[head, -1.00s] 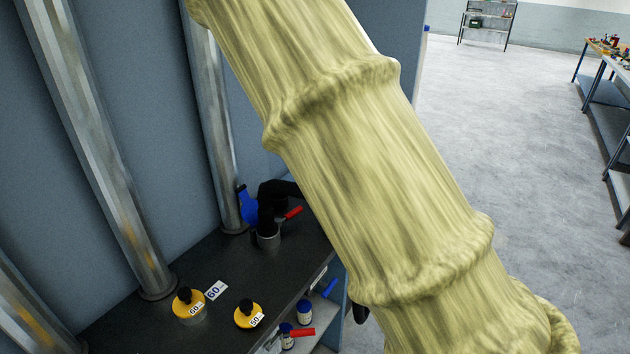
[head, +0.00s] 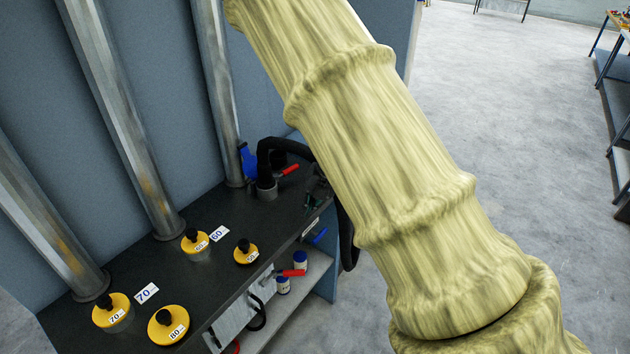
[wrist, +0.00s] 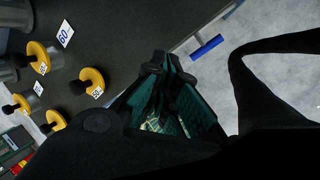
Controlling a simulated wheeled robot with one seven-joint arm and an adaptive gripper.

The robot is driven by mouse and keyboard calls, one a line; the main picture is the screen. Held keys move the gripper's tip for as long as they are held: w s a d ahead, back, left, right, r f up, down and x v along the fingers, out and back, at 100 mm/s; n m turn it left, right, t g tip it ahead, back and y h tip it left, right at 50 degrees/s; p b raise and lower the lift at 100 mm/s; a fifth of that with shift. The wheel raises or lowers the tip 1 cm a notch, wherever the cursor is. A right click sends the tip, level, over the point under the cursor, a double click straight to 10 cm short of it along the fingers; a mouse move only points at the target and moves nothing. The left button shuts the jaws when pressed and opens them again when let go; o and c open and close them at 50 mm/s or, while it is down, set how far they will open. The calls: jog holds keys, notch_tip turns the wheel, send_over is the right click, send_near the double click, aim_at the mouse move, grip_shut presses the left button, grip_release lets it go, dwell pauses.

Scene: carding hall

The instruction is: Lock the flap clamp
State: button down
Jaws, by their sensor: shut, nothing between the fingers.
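My gripper (wrist: 167,64) has green fingers that are shut with nothing between them, over the dark bench edge in the wrist view. In the head view it shows only partly (head: 311,199), behind my covered arm. A red lever (head: 290,169) stands by a steel socket (head: 267,190) with a black hose in it, left of the gripper and apart from it. Another red lever (head: 294,272) and a blue handle (head: 319,236) are on the bench's front side. The blue handle also shows in the wrist view (wrist: 208,47), right of the fingertips. I cannot tell which lever belongs to the flap clamp.
The dark bench top (head: 225,270) holds several yellow-topped plugs, such as the one marked 80 (head: 168,326), and number labels. Steel pipes (head: 125,130) rise at the back. White bottles with blue caps (head: 300,259) stand on a lower shelf. Open floor lies right.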

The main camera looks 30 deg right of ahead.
jog(key=s+a+f+m+b, duration=0.2)
jog(key=s+a+f+m, duration=0.1)
jog(key=s+f+m, duration=0.55)
jog(key=s+a+f+m+b, duration=0.2)
jog(key=s+a+f+m, duration=0.3)
jog(key=f, duration=0.7)
jog(key=s+f+m+g+h+b, duration=0.1)
jog(key=s+f+m, duration=0.3)
jog(key=s, duration=0.4)
jog(key=s+f+m+g+h+b, duration=0.1)
jog(key=s+f+m, duration=0.3)
jog(key=s+m, duration=0.3)
jog(key=s+f+m+g+h+b, duration=0.1)
jog(key=s+f+m, duration=0.4)
jog(key=s, duration=0.5)
jog(key=shift+a+m, duration=0.35)
jog(key=shift+m, duration=0.2)
jog(key=shift+s, duration=0.1)
